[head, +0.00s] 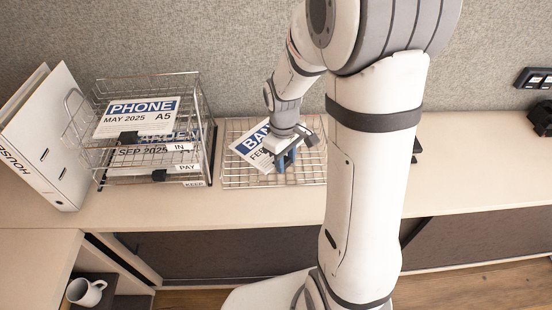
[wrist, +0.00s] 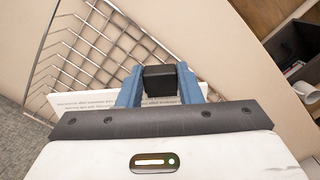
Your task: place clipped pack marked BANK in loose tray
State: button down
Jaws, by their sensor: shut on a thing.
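The pack marked BANK (head: 252,142) is a white sheet stack with a blue band, held at the loose tray. In the wrist view the pack (wrist: 86,100) shows as a white printed edge with a black clip (wrist: 160,79) between the fingers. My gripper (head: 286,160) is shut on the pack at its clip; the blue fingers also show in the wrist view (wrist: 159,88). The loose tray (head: 235,179) is a wire tray on the desk, under the pack; its grid (wrist: 88,45) shows in the wrist view. I cannot tell whether the pack touches the grid. My gripper hides part of the pack.
A wire tray stack (head: 210,150) labelled IN, PAY and KEEP stands left, holding the PHONE pack (head: 138,117) and the GARDEN pack (head: 150,152). A white HOUSE binder (head: 42,140) leans beside it. Bare desk (head: 475,165) lies right of my arm. A mug (head: 86,292) sits lower left.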

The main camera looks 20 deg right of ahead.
aim_at(285, 185)
jog(key=shift+f+b, duration=0.3)
jog(key=shift+f, duration=3.75)
jog(key=c, duration=1)
grip_release()
jog(key=r, duration=0.8)
jog(key=r+p, duration=0.1)
jog(key=r, duration=0.3)
jog(key=shift+w+a+r, duration=0.1)
jog(key=shift+w+a, duration=0.2)
jog(key=shift+w, duration=0.05)
jog(key=s+r+m+t, duration=0.1)
jog(key=s+r+m, duration=0.1)
jog(key=s+r, duration=0.1)
jog(key=s+r+m+t, duration=0.1)
jog(key=s+r+m, duration=0.1)
jog(key=s, duration=0.4)
jog(key=s+r+m+t, duration=0.1)
jog(key=s+r+m, duration=0.1)
jog(key=s+r, duration=0.2)
jog(key=shift+s+a+r+m, duration=0.1)
jog(key=shift+s+r+m, duration=0.25)
jog(key=shift+r, duration=0.25)
jog(key=shift+r, duration=0.1)
jog(key=shift+r+p, duration=0.7)
jog(key=shift+p, duration=0.05)
